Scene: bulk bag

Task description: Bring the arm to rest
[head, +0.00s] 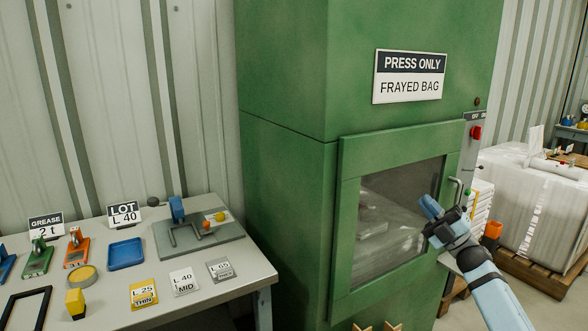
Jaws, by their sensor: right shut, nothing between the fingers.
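My right arm (495,303), light blue with dark joints, reaches up from the bottom right. My right gripper (430,207) is shut and empty. It shows in front of the window of the green press (290,180), just left of the door handle (456,190). I cannot tell whether it touches the door. The press door (345,230) looks closed, and pale bundled material shows dimly through its window. My left gripper is out of view.
A grey table (225,285) at left carries a blue tray (125,254), labelled cards, coloured tools and a LOT sign (124,214). A red switch (476,132) is on the press's right side. A wrapped bale (530,200) stands on a wooden pallet (545,276) at right.

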